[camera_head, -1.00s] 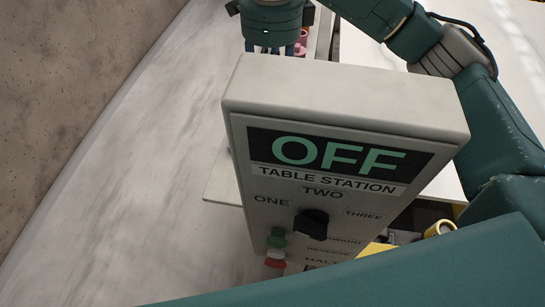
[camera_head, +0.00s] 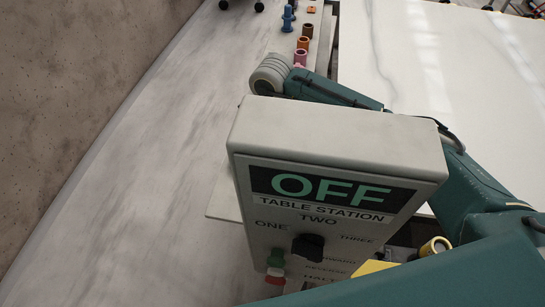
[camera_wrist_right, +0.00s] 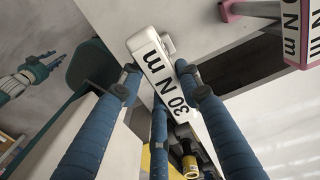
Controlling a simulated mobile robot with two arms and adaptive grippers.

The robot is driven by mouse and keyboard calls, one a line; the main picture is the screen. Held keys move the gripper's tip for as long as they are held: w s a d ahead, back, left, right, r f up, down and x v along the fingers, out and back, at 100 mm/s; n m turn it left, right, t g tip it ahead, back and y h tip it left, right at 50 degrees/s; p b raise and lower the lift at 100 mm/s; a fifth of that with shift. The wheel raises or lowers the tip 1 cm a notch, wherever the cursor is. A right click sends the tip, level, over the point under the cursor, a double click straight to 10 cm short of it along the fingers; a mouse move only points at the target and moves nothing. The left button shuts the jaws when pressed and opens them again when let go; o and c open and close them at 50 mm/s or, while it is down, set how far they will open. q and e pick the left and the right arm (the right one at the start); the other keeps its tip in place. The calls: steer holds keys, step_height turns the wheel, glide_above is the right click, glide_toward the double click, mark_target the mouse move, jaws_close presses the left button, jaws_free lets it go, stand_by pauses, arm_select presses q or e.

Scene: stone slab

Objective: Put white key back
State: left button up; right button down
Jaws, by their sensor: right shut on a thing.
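In the right wrist view, the white key (camera_wrist_right: 157,58) is a white bar with "30 N m" in black letters. My right gripper (camera_wrist_right: 160,85) has its blue fingers around it, shut on it. The key's lower end runs down between the fingers. In the head view my right arm comes in from the right and bends behind the grey station box; its gripper and the key do not show there.
The grey box (camera_head: 330,140) reads "OFF" and "TABLE STATION", with a black knob (camera_head: 308,247) and green and red buttons. Beyond it are pink, orange and blue pieces (camera_head: 288,18). A pink "N m" piece (camera_wrist_right: 264,10) is at upper right in the wrist view. The left slab is clear.

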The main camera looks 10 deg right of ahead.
steer(key=shift+f, duration=0.15)
steer(key=c, duration=1.2)
jaws_free()
steer(key=shift+w+r, duration=0.1)
steer(key=shift+r, duration=0.2)
step_height(320, 180, up, 12)
steer(key=b, duration=0.3)
steer(key=shift+b, duration=0.4)
